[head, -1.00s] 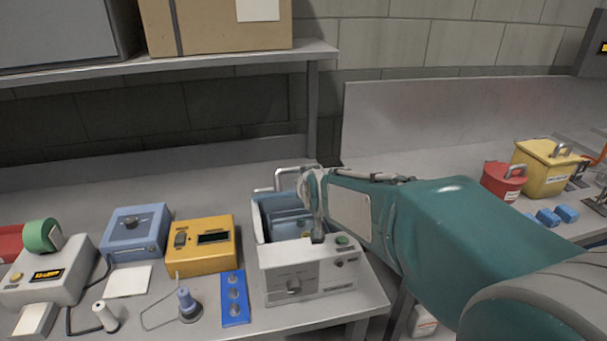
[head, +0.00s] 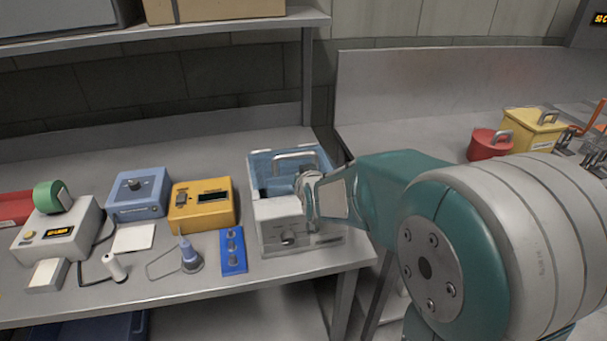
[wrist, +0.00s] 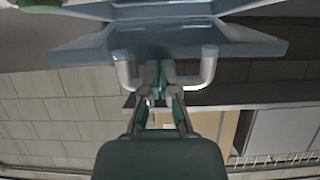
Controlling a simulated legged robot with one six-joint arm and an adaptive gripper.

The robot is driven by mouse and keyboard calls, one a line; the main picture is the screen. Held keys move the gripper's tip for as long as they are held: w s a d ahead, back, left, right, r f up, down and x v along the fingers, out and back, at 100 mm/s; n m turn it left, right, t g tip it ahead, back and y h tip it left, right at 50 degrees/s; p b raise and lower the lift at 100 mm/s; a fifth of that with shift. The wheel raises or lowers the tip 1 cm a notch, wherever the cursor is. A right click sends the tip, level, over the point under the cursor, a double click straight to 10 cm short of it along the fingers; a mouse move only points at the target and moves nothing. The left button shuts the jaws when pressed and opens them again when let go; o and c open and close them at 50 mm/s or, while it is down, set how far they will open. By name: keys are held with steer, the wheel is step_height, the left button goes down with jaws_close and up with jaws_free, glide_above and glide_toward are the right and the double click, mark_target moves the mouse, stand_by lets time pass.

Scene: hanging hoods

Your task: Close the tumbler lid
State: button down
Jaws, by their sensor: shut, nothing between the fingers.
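The tumbler (head: 285,236) is a pale box with a control front near the bench's right end. Its bluish lid (head: 262,166) shows at the back of its top, with a grey U-shaped handle (head: 296,158). I cannot tell the lid's exact angle. In the wrist view the lid (wrist: 85,40) spans the top, and the handle (wrist: 209,66) shows as two bent posts. My gripper (wrist: 160,68) is shut and empty, with its fingertips between those posts, close to the lid. Contact is unclear. In the head view my arm covers the tumbler's right front, and the fingertips are hard to make out.
Left of the tumbler stand a yellow meter (head: 202,205), a blue box (head: 138,196) and a blue button strip (head: 233,250). A shelf (head: 200,35) runs above the back. Red (head: 489,144) and yellow (head: 533,131) containers stand on the right bench.

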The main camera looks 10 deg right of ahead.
steer(key=shift+s+f, duration=0.2)
steer(key=shift+f, duration=1.65)
steer(key=shift+s+f, duration=0.3)
steer(key=shift+f, duration=0.45)
steer(key=r, duration=0.5)
steer(key=shift+w+r, duration=0.25)
steer(key=shift+w, duration=0.05)
steer(key=s+f, duration=0.3)
steer(key=s, duration=0.6)
steer(key=s+r+g, duration=0.3)
steer(key=s, duration=0.8)
steer(key=s+r+g, duration=0.3)
steer(key=s+g, duration=0.1)
steer(key=s, duration=0.7)
steer(key=shift+s+d+r, duration=0.4)
